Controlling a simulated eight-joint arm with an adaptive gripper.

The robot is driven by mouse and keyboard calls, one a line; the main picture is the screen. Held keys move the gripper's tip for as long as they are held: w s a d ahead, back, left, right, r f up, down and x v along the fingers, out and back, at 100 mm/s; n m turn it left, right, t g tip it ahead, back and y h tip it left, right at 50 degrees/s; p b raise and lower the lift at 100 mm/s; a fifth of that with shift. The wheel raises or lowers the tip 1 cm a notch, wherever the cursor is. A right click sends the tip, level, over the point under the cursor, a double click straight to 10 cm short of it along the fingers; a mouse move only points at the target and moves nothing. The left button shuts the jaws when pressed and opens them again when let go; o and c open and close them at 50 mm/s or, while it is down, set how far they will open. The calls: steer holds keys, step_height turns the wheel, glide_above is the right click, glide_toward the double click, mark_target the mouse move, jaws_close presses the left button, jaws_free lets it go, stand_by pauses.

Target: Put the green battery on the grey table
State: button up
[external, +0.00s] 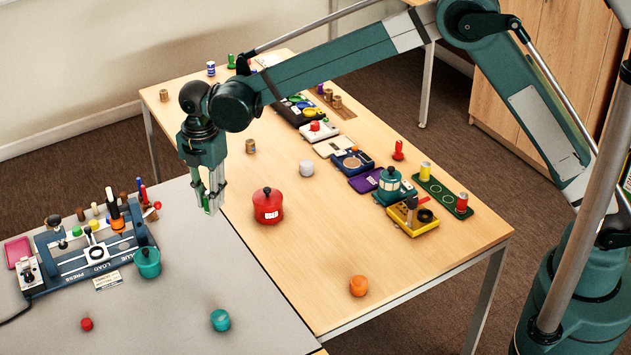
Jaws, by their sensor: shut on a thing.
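My gripper (209,196) hangs pointing down in the external view, over the right edge of the grey table (185,270), near its border with the wooden table. It is shut on a small green thing, which looks like the green battery (207,204). The fingers partly hide the battery. It appears upright and above the table top, but I cannot tell the exact gap below it.
A blue device (95,250) with coloured pegs and a teal pot (147,262) stand on the grey table's left. A teal canister (220,320) and a red ball (87,324) are nearer the front. A red pot (268,205) stands right of my gripper. The grey table's middle is clear.

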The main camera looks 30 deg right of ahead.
steer(key=shift+d+f, duration=0.15)
steer(key=shift+f, duration=2.4)
steer(key=shift+f+b, duration=0.5)
steer(key=shift+f, duration=2.6)
steer(key=shift+f+b, duration=0.35)
steer(key=shift+f, duration=1.5)
steer(key=shift+f, duration=0.2)
